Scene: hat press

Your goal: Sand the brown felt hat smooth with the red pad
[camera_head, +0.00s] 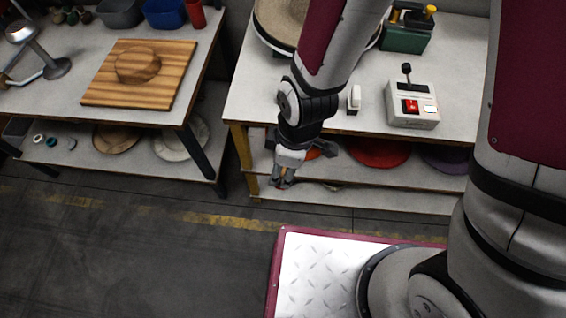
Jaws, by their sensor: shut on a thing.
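My gripper (282,184) points down in front of the right table's front edge, low by its shelves. It is shut on a small reddish thing between its fingers. This appears to be the red pad, but it is mostly hidden by the fingers. On the left table, a brown, round, hat-shaped thing (138,65) with a raised crown sits on a striped wooden board (180,75). It looks wood-grained, so I cannot tell whether it is the felt hat. My gripper is well to the right of it and apart from it.
The right table (250,105) bears a large round pan (270,45), a green box (404,40) and a white lever box (411,108). Red (378,153) and purple (445,158) round things lie on its shelf. A lamp (57,68) stands on the left table. A floor gap separates the tables.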

